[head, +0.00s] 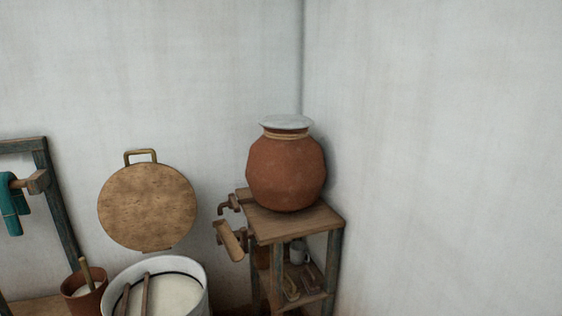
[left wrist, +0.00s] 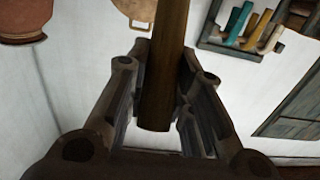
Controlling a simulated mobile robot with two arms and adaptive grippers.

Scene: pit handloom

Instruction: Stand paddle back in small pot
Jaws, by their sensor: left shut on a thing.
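My left gripper (left wrist: 157,95) shows only in the left wrist view. It is shut on a brown wooden rod, which I take to be the paddle (left wrist: 163,60). Its blunt end shows between the fingers, and the other end runs out of the top of that view. A small reddish-brown pot (head: 74,303) stands at the lower left of the head view, cut off by the frame's bottom edge. A tan stick (head: 87,272) leans up out of it. I cannot tell its lower part. My right gripper is in neither view.
Right of the small pot is a white tub (head: 198,282) with pale liquid and two sticks. A round board (head: 147,206) is against the wall. A large lidded clay pot (head: 286,172) stands on a wooden stand (head: 322,222) near the corner.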

